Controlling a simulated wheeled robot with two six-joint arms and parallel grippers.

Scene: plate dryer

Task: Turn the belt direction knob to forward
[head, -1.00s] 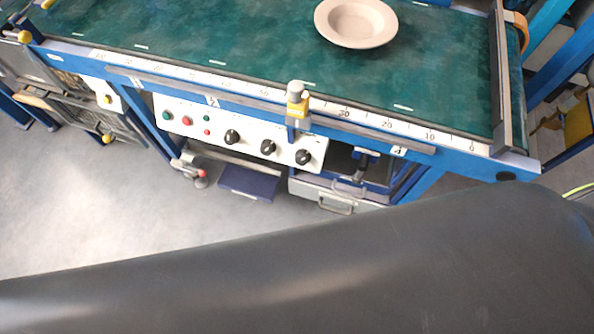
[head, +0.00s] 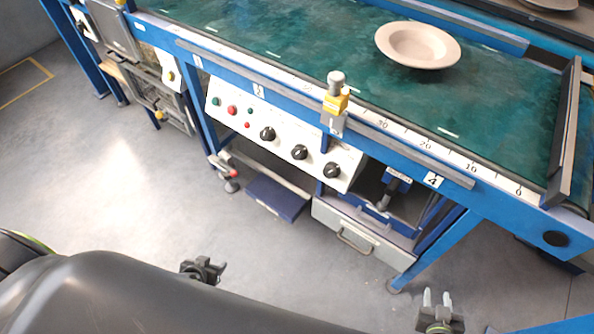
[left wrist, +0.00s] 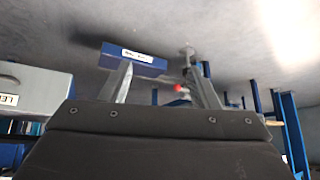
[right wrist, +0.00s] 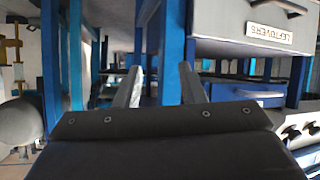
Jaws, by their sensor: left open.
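A white control panel (head: 225,101) on the front of the plate dryer carries three black knobs: a left one (head: 267,134), a middle one (head: 299,152) and a right one (head: 332,170). Their markings are too small to read, so I cannot tell which is the belt direction knob. My left gripper (head: 203,268) is open and empty, below and left of the panel, well apart from it. My right gripper (head: 437,296) is open and empty, below and right of the panel. In the right wrist view its fingers (right wrist: 160,72) are spread; dark knob shapes show at the right edge.
A beige plate (head: 417,45) lies on the green belt (head: 330,60). A yellow-and-grey fitting (head: 335,104) stands on the front rail above the panel. A grey drawer (head: 360,238) and a blue box (head: 277,196) are below it. The floor in front is clear.

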